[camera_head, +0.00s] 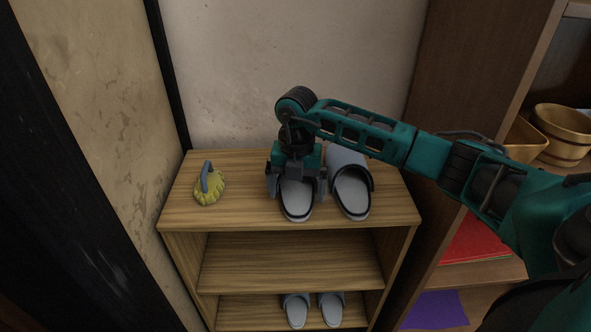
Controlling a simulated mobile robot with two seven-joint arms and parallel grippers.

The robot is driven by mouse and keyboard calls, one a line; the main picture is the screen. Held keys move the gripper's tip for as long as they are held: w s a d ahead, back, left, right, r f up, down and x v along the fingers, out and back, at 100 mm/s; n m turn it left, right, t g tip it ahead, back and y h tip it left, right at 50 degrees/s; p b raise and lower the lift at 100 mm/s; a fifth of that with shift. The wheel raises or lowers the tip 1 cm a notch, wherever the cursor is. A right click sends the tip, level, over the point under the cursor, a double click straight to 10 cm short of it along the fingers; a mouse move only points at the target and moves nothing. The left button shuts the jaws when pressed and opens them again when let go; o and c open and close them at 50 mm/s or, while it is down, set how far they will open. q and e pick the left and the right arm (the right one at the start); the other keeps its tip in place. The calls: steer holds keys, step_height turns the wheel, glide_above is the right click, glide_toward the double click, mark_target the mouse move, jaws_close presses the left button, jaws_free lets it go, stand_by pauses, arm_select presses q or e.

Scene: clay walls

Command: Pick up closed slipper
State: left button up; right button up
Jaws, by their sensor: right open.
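Two grey slippers with dark trim stand side by side on top of the wooden shelf unit (235,213): a left slipper (297,201) and a right slipper (351,193). My right gripper (297,190) comes down over the left slipper from above. Another pair of grey slippers, one at the left (296,309) and one at the right (332,307), lies on the low shelf. My left gripper is not in view.
A yellow brush with a blue-grey handle (210,184) lies on the top at the left. The wall is close behind. A tall brown cabinet at the right holds wooden bowls (563,133), a red item (478,240) and a purple item (437,310). The middle shelf is empty.

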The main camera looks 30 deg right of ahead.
step_height(320, 180, down, 3)
steer(key=shift+r, duration=0.2)
steer(key=shift+c, duration=0.3)
steer(key=c, duration=1)
steer(key=shift+o, duration=0.2)
steer(key=shift+r, duration=0.1)
